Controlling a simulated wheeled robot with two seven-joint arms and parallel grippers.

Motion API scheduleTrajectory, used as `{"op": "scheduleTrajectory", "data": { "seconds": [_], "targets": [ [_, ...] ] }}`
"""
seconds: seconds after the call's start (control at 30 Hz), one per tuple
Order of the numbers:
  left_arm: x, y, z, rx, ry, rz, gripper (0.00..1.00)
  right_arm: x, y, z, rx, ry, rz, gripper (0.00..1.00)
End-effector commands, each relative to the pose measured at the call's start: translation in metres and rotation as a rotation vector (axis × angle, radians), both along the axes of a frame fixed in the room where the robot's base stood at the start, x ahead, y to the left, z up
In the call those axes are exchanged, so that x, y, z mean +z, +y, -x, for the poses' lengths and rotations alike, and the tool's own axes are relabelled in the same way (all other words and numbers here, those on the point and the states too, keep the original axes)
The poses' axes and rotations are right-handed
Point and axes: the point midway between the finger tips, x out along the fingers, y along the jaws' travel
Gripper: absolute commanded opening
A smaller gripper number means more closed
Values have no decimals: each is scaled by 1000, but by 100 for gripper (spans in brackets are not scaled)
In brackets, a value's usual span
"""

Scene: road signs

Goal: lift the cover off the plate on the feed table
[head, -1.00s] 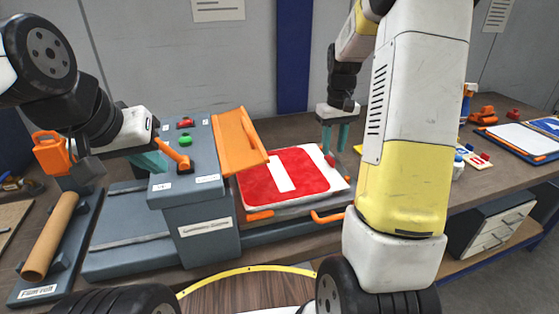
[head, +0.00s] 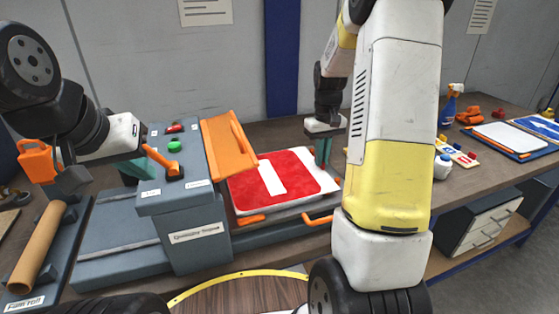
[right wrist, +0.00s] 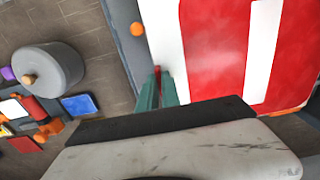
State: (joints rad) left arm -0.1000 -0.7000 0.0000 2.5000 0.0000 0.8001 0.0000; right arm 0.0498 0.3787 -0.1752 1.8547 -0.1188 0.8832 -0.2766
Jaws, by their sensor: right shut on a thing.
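The plate (head: 270,180) lies flat on the feed table (head: 275,229). Its face is red with a white bar, with a pale border around it. I cannot clearly tell the cover from the plate's face. My right gripper (head: 323,165) is at the plate's far right corner, fingers pointing down. In the right wrist view its teal fingers (right wrist: 157,92) are shut on a small red tab (right wrist: 157,70) at the pale edge. My left gripper (head: 135,170) is left of the grey machine (head: 185,215); its fingertips are partly hidden behind the machine.
An orange guard (head: 229,147) stands raised at the plate's left side. Orange handles (head: 318,219) stick out at the front. A film roll (head: 36,245) lies far left. A spray bottle (head: 449,105), a white jar (head: 442,166) and a tray (head: 508,141) stand to the right.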

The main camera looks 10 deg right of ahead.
Motion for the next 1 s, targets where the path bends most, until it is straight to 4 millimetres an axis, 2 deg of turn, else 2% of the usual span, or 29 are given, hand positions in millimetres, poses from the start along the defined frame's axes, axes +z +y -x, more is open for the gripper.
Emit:
{"op": "scheduleTrajectory", "data": {
  "seconds": [0.17, 0.5, 0.6, 1.0],
  "targets": [
    [0, 0, 0, 0, 0, 0, 0, 10, 0, -1, 0, -3, 1, 0],
    [0, 0, 0, 0, 0, 0, 0, 76, 0, -1, 1, -5, 0, 0],
    [0, 0, 0, 0, 0, 0, 0, 89, 0, -1, 1, -3, 1, 0],
    [0, 0, 0, 0, 0, 0, 0, 113, 0, 0, 0, 0, 0, 0]
  ]
}}
